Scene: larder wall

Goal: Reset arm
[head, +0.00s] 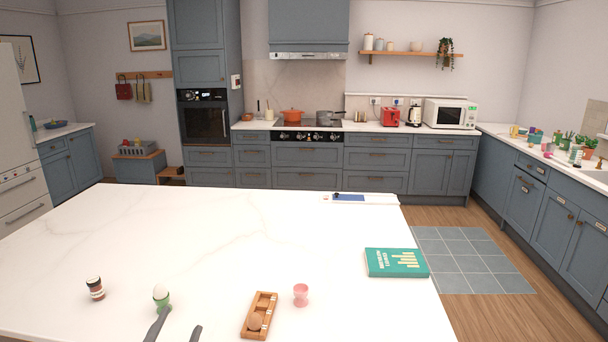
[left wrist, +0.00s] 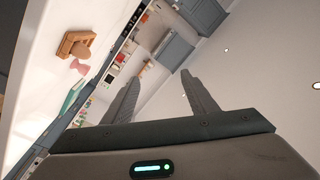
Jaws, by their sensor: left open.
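My left gripper (head: 177,330) shows at the bottom edge of the head view, its two dark fingers apart. In the left wrist view the gripper (left wrist: 162,84) is open, with nothing between its fingers. In the head view one finger overlaps the foot of a green egg cup (head: 163,305) holding a white egg (head: 160,291). I cannot tell whether they touch. A wooden egg tray (head: 266,301) holding a brown egg (head: 254,321) is to the right. The tray also shows in the left wrist view (left wrist: 66,44). My right gripper is not in view.
A pink egg cup (head: 301,294) stands right of the tray. A green book (head: 396,263) lies near the right edge of the white island top (head: 220,232). The middle of the top is clear.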

